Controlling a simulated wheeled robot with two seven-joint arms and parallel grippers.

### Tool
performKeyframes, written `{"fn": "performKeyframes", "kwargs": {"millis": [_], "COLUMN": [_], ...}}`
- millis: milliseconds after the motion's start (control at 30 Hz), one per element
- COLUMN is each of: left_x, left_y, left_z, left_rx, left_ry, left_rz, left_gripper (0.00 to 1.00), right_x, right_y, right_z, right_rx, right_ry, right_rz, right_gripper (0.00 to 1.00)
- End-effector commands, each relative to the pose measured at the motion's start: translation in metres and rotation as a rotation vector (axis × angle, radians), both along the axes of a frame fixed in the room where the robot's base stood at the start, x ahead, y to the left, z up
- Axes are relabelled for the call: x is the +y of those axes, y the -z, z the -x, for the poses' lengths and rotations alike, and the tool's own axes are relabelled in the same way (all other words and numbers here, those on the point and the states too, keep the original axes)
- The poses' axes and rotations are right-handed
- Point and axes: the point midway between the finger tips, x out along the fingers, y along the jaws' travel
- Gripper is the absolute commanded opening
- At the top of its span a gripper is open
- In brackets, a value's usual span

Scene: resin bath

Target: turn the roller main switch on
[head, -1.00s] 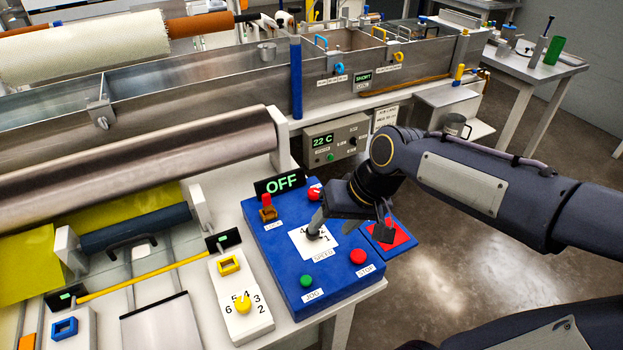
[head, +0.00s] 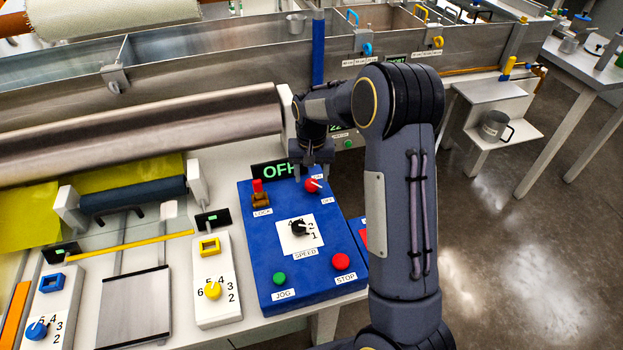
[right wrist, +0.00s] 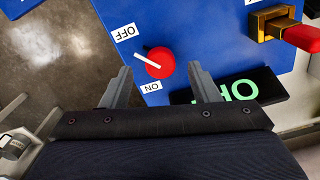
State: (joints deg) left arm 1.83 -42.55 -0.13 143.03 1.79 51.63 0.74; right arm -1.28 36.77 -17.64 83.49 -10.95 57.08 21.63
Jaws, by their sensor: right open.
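The roller main switch is a red round knob (head: 313,186) with a white pointer, at the back right of the blue control box (head: 262,240). In the right wrist view the knob (right wrist: 161,64) has its pointer toward the OFF label (right wrist: 128,32); the ON label (right wrist: 151,87) is on the other side. The dark display (head: 275,170) behind the box reads OFF in green, partly covered by my gripper. My right gripper (head: 313,170) is open and empty just behind the knob, its two fingers pointing to either side of it. My left gripper is not in view.
The box also carries a red-and-brass lock (head: 261,199), a black speed knob (head: 299,228), a green jog button (head: 279,279) and a red stop button (head: 341,262). A metal roller (head: 150,130) lies at the left. Open floor is at the right.

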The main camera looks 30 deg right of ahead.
Motion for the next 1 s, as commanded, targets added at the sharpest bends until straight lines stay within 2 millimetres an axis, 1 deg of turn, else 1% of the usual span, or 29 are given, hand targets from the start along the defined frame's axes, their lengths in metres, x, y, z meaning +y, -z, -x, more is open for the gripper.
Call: {"fn": "performKeyframes", "kwargs": {"millis": [33,100,200,300,533,867,900,1000], "left_x": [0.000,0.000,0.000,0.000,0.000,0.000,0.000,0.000], "left_y": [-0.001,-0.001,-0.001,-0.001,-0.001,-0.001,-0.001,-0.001], "left_z": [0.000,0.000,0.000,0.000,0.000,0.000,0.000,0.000], "left_rx": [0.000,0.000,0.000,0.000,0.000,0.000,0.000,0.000], "left_ry": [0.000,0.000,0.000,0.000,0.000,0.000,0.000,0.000], "left_rz": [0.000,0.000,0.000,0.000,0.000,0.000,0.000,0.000], "left_gripper": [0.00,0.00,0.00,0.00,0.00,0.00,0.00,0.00], "right_x": [0.000,0.000,0.000,0.000,0.000,0.000,0.000,0.000], "right_y": [0.008,0.016,0.024,0.028,0.028,0.028,0.028,0.028], "right_z": [0.001,0.001,0.000,0.000,0.000,0.000,0.000,0.000], "right_rx": [0.004,0.003,0.000,0.000,0.000,0.000,0.000,-0.001], "right_ry": [0.000,-0.001,-0.001,-0.001,-0.001,-0.001,-0.001,-0.004], "right_rz": [-0.001,-0.001,-0.001,-0.001,-0.001,-0.001,-0.001,-0.002], "right_gripper": [0.55,0.55,0.55,0.55,0.55,0.12,0.10,0.11]}}
